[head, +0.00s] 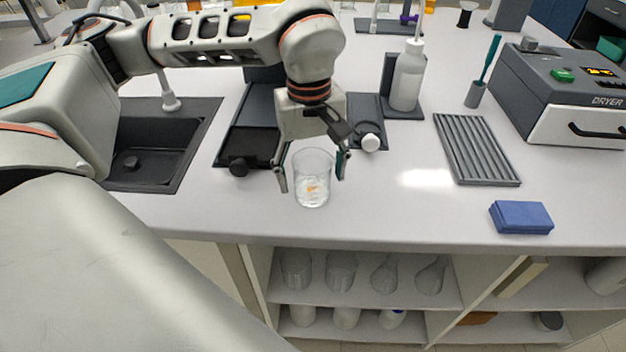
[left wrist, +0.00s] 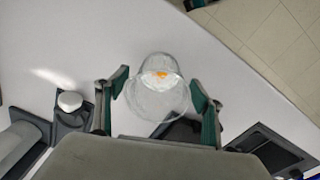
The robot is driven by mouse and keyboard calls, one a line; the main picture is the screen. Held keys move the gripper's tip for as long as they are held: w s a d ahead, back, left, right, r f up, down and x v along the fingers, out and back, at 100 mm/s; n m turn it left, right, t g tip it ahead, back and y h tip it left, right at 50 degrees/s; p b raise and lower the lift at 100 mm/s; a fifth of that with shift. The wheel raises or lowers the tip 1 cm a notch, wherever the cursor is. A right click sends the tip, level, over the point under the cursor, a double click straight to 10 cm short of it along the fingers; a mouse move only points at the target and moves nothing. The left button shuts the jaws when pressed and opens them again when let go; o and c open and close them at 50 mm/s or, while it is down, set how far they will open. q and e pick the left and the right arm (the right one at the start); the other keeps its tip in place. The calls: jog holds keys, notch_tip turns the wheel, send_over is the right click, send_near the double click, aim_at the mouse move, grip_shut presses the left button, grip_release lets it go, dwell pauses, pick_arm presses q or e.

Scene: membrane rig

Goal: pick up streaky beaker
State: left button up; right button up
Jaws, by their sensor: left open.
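The streaky beaker (head: 313,186) is a clear glass with whitish streaks and a small orange mark, standing upright on the white bench near its front edge. My left gripper (head: 312,170) is open above and around it, with one finger on each side of the glass. In the left wrist view the beaker (left wrist: 160,92) sits between the two fingers (left wrist: 160,100), with a visible gap on both sides. My right gripper is in neither view.
A wash bottle (head: 407,80), a ridged rack (head: 475,150), a blue sponge (head: 521,217) and a dryer (head: 575,105) stand to the right. The bench right of the beaker is clear.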

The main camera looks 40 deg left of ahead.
pick_arm(q)
notch_tip(320, 180, down, 2)
jog(key=shift+f, duration=0.15)
jog(key=c, duration=1.3)
